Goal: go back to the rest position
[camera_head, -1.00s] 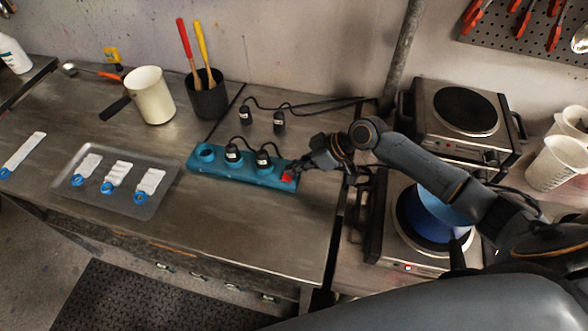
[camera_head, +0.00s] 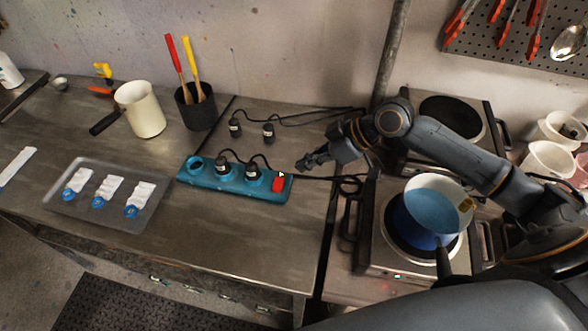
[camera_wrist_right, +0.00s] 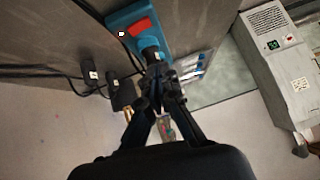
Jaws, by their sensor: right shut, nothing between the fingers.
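My right gripper (camera_head: 306,164) is shut and empty, just above and to the right of the blue power strip's red switch. In the right wrist view the closed fingers (camera_wrist_right: 158,88) show in front of the strip. The blue power strip (camera_head: 225,188) lies on the steel table with its red switch (camera_head: 278,185) at the right end. Two black plugs sit in it, the left one (camera_head: 221,165) and the right one (camera_head: 252,170); one socket at the left end is empty. My left gripper is not in view.
Two loose plugs (camera_head: 268,134) lie behind the strip. A blue-filled pot (camera_head: 436,207) stands on the front hot plate (camera_head: 375,250); another hot plate (camera_head: 480,120) is behind it. A tray (camera_head: 62,205) with white bundles, a cream pot (camera_head: 142,112) and a black tool holder (camera_head: 198,116) stand left.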

